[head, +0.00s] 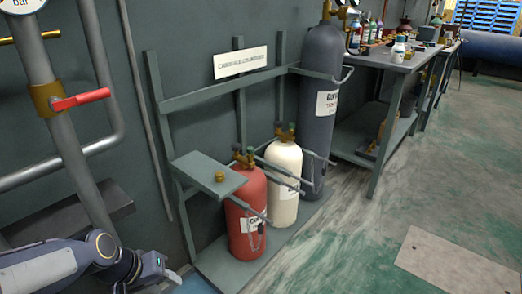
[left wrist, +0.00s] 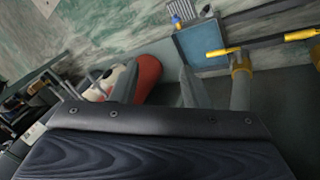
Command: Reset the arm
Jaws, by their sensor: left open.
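My left arm (head: 60,265) comes in at the lower left of the head view. My left gripper (head: 163,270) is open and I see nothing held in it. It is low, left of the red cylinder (head: 246,215) and apart from it. The red cylinder also shows in the left wrist view (left wrist: 148,72). My right arm and gripper are not in view.
A white cylinder (head: 285,185) and a tall grey one (head: 320,100) stand in the rack (head: 215,93). A small shelf (head: 195,172) holds a brass fitting (head: 219,176). A pipe with a red lever (head: 80,99) is at left. Floor at right is open.

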